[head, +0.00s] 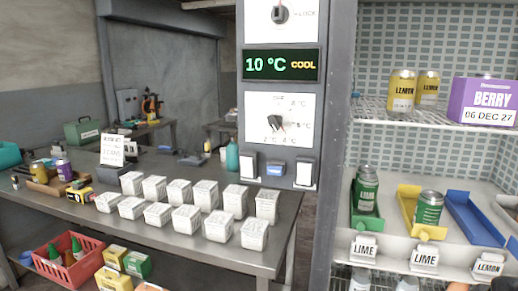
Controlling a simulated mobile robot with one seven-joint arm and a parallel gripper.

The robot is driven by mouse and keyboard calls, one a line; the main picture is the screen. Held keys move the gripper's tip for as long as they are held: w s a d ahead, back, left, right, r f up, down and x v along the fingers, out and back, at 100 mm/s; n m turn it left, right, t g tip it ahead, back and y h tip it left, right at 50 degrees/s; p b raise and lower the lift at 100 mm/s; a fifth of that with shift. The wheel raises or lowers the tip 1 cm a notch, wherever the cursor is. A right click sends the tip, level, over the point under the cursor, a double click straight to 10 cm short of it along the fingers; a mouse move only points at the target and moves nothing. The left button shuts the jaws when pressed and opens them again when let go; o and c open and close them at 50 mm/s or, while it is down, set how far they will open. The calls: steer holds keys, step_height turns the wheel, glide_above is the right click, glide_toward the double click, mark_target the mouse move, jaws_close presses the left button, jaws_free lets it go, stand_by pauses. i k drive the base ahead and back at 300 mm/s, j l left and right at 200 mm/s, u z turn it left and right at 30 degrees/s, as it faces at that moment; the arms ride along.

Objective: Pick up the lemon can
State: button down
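Two yellow lemon cans with silver tops stand side by side on the upper wire shelf at the right of the head view. The nearer, left lemon can (402,91) shows its label to me and stands upright. The other lemon can (428,88) stands just to its right and slightly farther back. A yellow can (40,172) also stands on the table at the far left, but its label is too small to read. My gripper is not in view.
A purple BERRY box (484,101) stands right of the lemon cans. Below, green cans stand in a green tray (356,217) and a yellow tray (407,203); the blue tray (474,219) looks empty. A grey control post (336,120) borders the shelves. White boxes (209,197) cover the table.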

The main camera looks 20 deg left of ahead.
mark_target(38, 169)
steer(key=u, duration=2.25)
steer(key=i+j+u, duration=0.3)
steer(key=i, duration=0.4)
steer(key=i+u, duration=0.3)
steer(key=i, duration=1.55)
steer(key=i+z, duration=0.3)
steer(key=i, duration=0.2)
steer(key=i+j+z, duration=0.2)
steer(key=i+z, duration=0.15)
steer(key=i+j+z, duration=0.3)
steer(key=z, duration=0.2)
steer(key=i+j+z, duration=0.7)
steer(key=j+z, duration=0.25)
